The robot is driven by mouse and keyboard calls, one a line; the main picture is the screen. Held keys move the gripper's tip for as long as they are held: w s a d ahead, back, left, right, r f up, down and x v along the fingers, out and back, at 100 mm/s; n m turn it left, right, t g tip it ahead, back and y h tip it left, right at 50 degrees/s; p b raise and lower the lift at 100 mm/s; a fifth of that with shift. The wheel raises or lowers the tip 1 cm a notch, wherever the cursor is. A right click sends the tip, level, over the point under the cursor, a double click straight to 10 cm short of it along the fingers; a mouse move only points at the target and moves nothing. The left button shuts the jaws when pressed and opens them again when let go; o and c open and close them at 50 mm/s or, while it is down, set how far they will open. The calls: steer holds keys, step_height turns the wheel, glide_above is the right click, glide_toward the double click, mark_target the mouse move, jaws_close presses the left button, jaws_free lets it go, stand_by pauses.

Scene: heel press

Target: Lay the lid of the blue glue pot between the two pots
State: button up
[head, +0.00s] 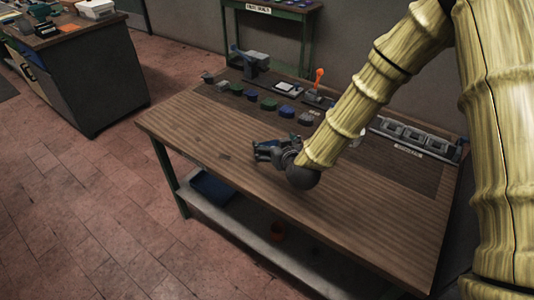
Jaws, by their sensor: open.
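A row of small dark pots or tins stands along the dark strip at the back of the wooden bench. One looks blue (287,111), and a green one (269,103) stands to its left. Which of them is the blue glue pot, and whether its lid is on or off, is too small to tell. My gripper (258,149) is over the middle of the bench, in front of the row and apart from it, pointing left. Its fingers are open, and I see nothing between them. My arm hides part of the bench behind it to the right.
The bench (190,128) is clear at its front and left. Behind the row stand a grey press (255,62), a white block (288,87) and an orange-handled lever (318,80). A segmented grey tray (413,135) lies at the back right. A blue bin (212,187) sits on the lower shelf.

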mark_target(265, 143)
step_height(265, 143, down, 3)
steer(key=shift+r+b, duration=0.2)
steer(key=shift+b, duration=0.7)
steer(key=shift+w+f, duration=0.2)
steer(key=shift+f, duration=0.15)
steer(key=x, duration=0.5)
steer(key=shift+w+p, duration=0.15)
steer(key=shift+p, duration=0.15)
steer(key=shift+p+x, duration=0.9)
steer(key=shift+x, duration=1.75)
steer(key=shift+f, duration=0.1)
steer(key=shift+c, duration=0.4)
steer(key=c, duration=1)
